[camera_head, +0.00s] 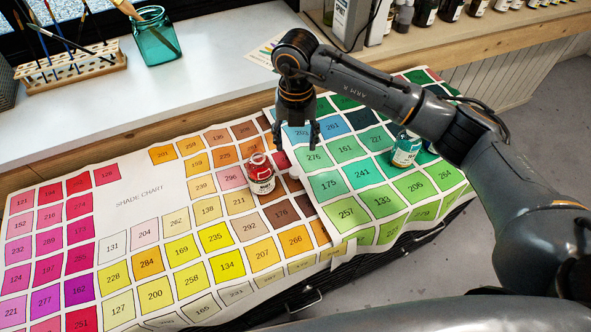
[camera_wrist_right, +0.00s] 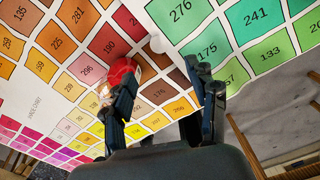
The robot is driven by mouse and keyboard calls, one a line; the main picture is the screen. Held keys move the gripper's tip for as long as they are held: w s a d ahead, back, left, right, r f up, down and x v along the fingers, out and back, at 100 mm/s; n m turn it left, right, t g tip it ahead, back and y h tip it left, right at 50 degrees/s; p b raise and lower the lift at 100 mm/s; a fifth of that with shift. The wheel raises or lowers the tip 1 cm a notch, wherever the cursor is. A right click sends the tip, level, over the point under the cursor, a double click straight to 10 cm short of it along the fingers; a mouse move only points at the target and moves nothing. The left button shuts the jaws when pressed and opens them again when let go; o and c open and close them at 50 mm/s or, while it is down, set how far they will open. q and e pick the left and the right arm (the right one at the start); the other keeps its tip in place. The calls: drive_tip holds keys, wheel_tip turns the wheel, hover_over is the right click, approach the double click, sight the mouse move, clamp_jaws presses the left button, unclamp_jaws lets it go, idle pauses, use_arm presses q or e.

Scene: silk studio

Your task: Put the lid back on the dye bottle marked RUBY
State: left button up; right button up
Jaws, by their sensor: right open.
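A small open glass bottle of red dye (camera_head: 261,174) with a white label stands on the shade chart; the label's word is too small to read surely. A small white lid (camera_head: 294,172) lies on the chart just right of it. In the right wrist view the red bottle (camera_wrist_right: 119,72) is partly hidden behind one finger, and the lid (camera_wrist_right: 158,44) shows beyond the fingertips. My right gripper (camera_head: 297,146) points down, open and empty, above and behind the lid and apart from it. My left gripper is out of view.
The shade chart (camera_head: 139,195) covers the work surface, with a green sheet (camera_head: 345,185) overlapping it at right. A teal dye bottle (camera_head: 405,150) stands on the green sheet. A brush rack (camera_head: 70,70) and a teal glass jar (camera_head: 157,42) stand on the white sill behind.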

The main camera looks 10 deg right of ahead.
hover_over(296, 171)
wheel_tip(296, 171, down, 6)
drive_tip(key=shift+r, duration=0.25)
wheel_tip(296, 171, down, 4)
drive_tip(key=shift+f+p, duration=0.1)
drive_tip(key=shift+p, duration=0.75)
drive_tip(key=shift+f, duration=0.5)
drive_tip(key=c, duration=0.8)
